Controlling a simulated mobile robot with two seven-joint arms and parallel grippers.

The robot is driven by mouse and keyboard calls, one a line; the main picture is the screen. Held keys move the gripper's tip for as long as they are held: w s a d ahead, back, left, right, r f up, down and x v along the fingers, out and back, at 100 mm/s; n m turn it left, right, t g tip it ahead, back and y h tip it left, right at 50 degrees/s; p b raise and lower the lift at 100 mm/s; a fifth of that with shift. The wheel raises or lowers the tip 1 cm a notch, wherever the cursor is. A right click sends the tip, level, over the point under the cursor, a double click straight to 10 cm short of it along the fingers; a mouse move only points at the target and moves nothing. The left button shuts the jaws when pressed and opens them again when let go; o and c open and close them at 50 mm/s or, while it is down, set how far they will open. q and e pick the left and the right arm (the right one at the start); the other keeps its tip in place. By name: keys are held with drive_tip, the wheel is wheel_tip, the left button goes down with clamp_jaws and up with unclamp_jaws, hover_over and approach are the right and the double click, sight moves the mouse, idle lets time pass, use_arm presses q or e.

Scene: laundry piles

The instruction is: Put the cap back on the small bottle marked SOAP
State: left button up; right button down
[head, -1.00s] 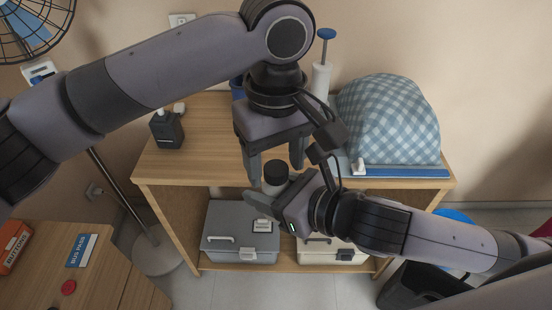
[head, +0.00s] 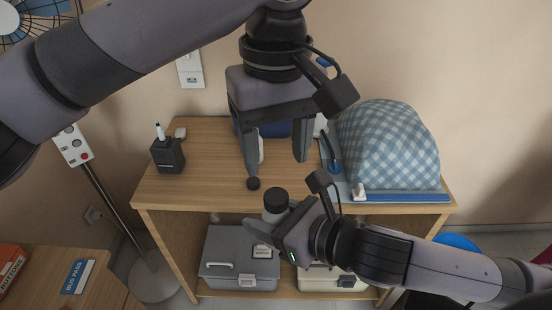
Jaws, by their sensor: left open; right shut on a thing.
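My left gripper (head: 275,168) is open and empty, pointing down above and behind the bottle. A small round black thing (head: 253,184), possibly the cap, shows just below its left fingertip. A white object (head: 261,150) is partly hidden behind that finger.
The wooden table (head: 205,185) holds a black container (head: 167,155) at left and a blue checked cloth mound (head: 388,145) on a blue board (head: 400,198) at right. A grey box (head: 240,262) stands on the shelf below. The table's left front is clear.

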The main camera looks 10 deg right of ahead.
sight(276, 196)
idle(0.3)
use_arm(q)
drive_tip(key=shift+f, duration=3.95)
clamp_jaws()
drive_tip(key=shift+o, duration=0.3)
unclamp_jaws()
drive_tip(key=shift+r, duration=0.1)
drive_tip(key=shift+r, duration=2.2)
